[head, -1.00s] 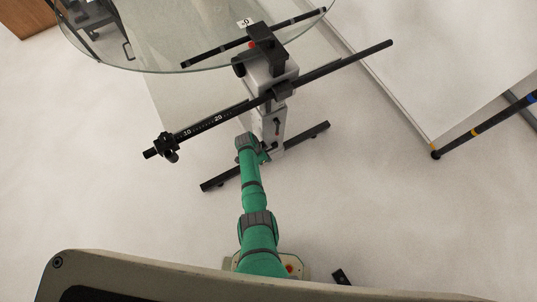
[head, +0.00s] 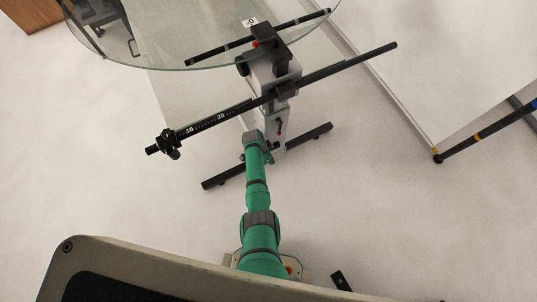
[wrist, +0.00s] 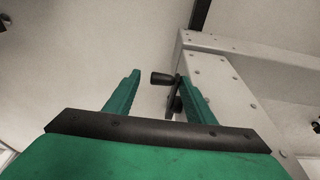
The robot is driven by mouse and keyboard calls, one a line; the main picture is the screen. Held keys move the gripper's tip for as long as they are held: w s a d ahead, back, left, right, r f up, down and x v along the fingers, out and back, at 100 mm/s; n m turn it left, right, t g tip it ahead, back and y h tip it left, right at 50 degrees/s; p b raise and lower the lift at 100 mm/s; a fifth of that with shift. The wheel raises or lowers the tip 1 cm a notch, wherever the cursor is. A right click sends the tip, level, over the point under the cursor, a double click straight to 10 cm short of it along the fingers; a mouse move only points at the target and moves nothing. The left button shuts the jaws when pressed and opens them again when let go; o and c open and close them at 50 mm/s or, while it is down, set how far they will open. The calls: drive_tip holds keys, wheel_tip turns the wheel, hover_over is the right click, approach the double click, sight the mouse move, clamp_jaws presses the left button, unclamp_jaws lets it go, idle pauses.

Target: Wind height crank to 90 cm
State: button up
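The height crank shows in the wrist view as a dark arm with a rounded black handle (wrist: 163,78) on the side of the grey riveted column (wrist: 222,95). My gripper (wrist: 155,86) is open, with its green fingers to either side. The handle lies between the fingertips, closer to the right one; I cannot tell whether they touch. In the head view the column (head: 266,120) stands under the glass turntable, and my green arm (head: 257,190) reaches its lower part. The gripper there is mostly hidden behind my wrist. No height reading is legible.
A long black scaled bar (head: 230,112) crosses the column above my wrist. The glass disc (head: 170,55) overhangs at the top left. Black floor feet (head: 222,178) spread from the column base. A white panel (head: 440,70) lies at right. The floor at left is clear.

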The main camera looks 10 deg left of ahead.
drive_tip(key=shift+w+a+r, duration=0.1)
drive_tip(key=shift+a+r, duration=0.05)
drive_tip(key=v, duration=1)
drive_tip(key=shift+r, duration=0.25)
drive_tip(key=shift+c, duration=0.7)
drive_tip(key=shift+c, duration=1.1)
drive_tip(key=s+d+m+t+y, duration=0.2)
drive_tip(key=d+m+y, duration=0.35)
drive_tip(key=m, duration=1.25)
drive_tip(key=x, duration=0.7)
drive_tip(key=d+x, duration=0.1)
drive_tip(key=x, duration=0.3)
drive_tip(key=shift+s+d+f, duration=0.1)
drive_tip(key=shift+s+f, duration=0.2)
drive_tip(key=shift+s, duration=0.05)
